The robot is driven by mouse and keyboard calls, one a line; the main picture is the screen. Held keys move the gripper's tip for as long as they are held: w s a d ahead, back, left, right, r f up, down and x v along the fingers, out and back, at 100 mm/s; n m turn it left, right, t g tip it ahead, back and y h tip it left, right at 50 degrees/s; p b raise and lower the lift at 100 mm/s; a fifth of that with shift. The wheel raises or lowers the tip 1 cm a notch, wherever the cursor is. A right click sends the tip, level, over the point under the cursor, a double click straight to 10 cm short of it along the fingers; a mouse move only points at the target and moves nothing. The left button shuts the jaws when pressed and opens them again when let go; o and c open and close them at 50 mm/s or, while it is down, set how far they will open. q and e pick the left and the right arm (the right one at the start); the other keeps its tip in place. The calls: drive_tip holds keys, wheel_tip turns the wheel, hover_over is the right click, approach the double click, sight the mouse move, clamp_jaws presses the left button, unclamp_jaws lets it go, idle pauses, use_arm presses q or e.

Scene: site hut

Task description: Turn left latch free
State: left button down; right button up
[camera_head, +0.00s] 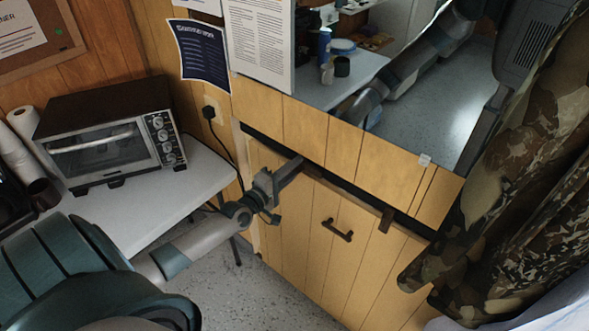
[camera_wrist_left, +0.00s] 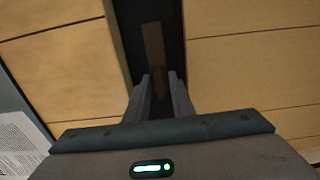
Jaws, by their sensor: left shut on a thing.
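The left latch is a narrow dark-brown wooden strip (camera_wrist_left: 153,45) lying along the dark gap above the panelled door (camera_head: 337,262). In the head view its end (camera_head: 313,171) shows just beyond my fingers. My left gripper (camera_head: 297,163) reaches to this gap from the left. In the left wrist view its two fingers (camera_wrist_left: 159,80) stand on either side of the strip and are shut on it; the exact contact is hard to see. A second brown latch (camera_head: 386,219) sits farther right on the gap. My right gripper is not in view.
A dark handle (camera_head: 337,230) sticks out of the door. A toaster oven (camera_head: 110,140) stands on a white table (camera_head: 170,195) at left. A camouflage curtain (camera_head: 510,170) hangs at right. A black plug (camera_head: 209,113) and cord are on the wall left of the door.

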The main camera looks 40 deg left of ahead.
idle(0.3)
use_arm(q)
drive_tip(key=c, duration=1.9)
unclamp_jaws()
drive_tip(key=shift+o, duration=0.2)
drive_tip(key=shift+s, duration=0.1)
